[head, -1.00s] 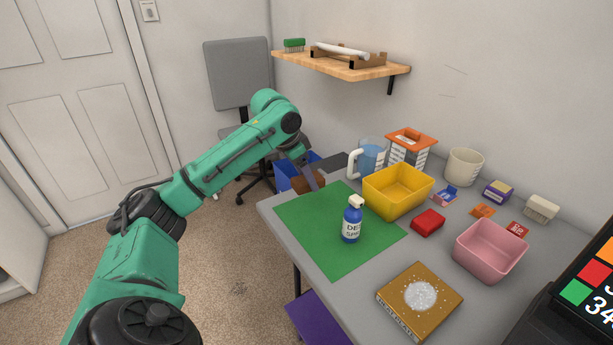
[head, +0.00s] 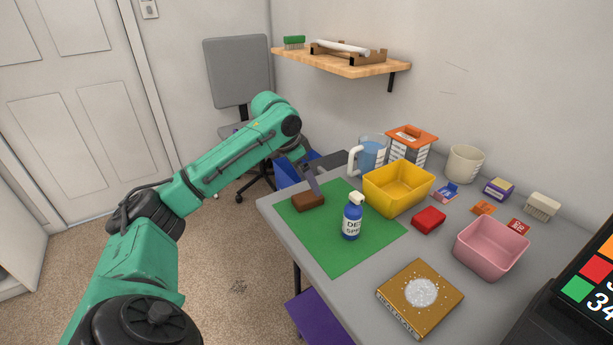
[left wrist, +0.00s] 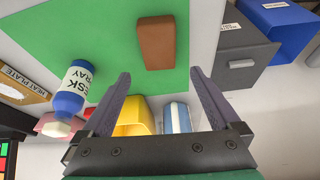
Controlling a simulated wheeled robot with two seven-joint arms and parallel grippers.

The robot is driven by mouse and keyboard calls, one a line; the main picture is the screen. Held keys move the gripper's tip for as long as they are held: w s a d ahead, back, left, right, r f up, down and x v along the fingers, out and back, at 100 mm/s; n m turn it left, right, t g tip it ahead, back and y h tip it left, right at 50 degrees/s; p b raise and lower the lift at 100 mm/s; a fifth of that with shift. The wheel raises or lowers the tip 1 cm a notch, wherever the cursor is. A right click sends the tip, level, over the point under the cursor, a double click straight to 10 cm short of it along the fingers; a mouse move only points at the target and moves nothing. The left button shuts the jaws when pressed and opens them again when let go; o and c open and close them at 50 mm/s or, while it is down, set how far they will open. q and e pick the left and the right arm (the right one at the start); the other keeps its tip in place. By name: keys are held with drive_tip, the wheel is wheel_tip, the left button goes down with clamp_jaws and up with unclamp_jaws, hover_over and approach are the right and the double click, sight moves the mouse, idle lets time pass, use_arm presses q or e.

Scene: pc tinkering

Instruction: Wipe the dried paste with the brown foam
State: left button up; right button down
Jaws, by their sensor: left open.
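The brown foam (head: 308,201) is a small block lying on the left part of the green mat (head: 335,255). It also shows in the left wrist view (left wrist: 156,42), beyond my fingertips. My left gripper (left wrist: 159,75) is open and empty, its two grey fingers apart, with the foam clear of them. In the head view its fingers show just above the foam. The dried paste (head: 421,292) is a white speckled patch on top of the flat brown-gold heatplate (head: 400,309) at the table's front. My right gripper is not in view.
A blue spray bottle (head: 352,218) stands on the mat, between the foam and the heatplate. A yellow bin (head: 398,192), red block (head: 428,220) and pink bin (head: 490,248) stand to the right. A jug (head: 369,156) stands behind. The mat's front part is clear.

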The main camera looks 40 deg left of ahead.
sight(308, 196)
use_arm(q)
drive_tip(key=shift+f+b, duration=0.75)
drive_tip(key=shift+f, duration=1.75)
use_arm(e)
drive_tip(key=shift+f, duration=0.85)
use_arm(q)
drive_tip(key=shift+c, duration=0.3)
